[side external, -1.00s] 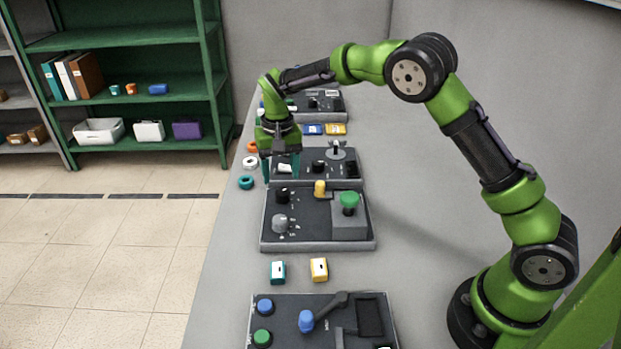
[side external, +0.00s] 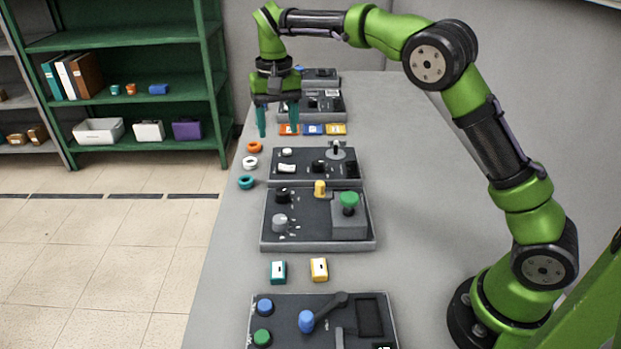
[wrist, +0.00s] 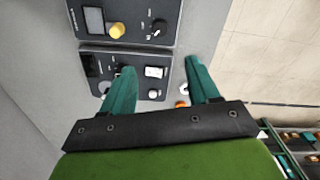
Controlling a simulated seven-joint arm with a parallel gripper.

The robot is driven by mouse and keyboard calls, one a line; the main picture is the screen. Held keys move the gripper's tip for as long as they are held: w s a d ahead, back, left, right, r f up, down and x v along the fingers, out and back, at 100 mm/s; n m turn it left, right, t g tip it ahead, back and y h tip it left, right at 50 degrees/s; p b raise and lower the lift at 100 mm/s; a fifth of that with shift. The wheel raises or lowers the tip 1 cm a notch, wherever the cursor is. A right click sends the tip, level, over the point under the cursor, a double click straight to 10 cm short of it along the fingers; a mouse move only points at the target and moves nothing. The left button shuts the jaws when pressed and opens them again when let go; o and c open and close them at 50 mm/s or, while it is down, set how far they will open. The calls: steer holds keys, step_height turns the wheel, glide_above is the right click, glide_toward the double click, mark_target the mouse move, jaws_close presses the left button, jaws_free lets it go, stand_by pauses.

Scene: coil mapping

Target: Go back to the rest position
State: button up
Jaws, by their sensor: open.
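My gripper (side external: 277,122) is raised over the far part of the table in the side external view. Its two teal fingers point down, spread apart, with nothing between them. In the wrist view my gripper (wrist: 162,82) also shows open and empty, above a dark control panel (wrist: 93,64). In the side external view that panel (side external: 335,179) stands nearer the camera than the gripper and carries knobs, a white piece and a lever. The fingertips are apart from everything on the table.
Orange (side external: 254,147), white (side external: 250,162) and teal (side external: 246,182) rings lie along the table's left edge. Several coloured blocks lie behind the panel, including a yellow one (side external: 336,130). More panels line the table, one with a green button (side external: 349,199). Table space right of the panels is clear.

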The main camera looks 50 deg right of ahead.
steer(key=s+d+r+n+t+y, duration=0.1)
steer(key=s+t, duration=0.6)
steer(key=s, duration=2.1)
step_height(320, 180, up, 2)
steer(key=shift+r+n+y, duration=0.2)
steer(key=shift+n+y, duration=0.2)
steer(key=shift+y, duration=0.1)
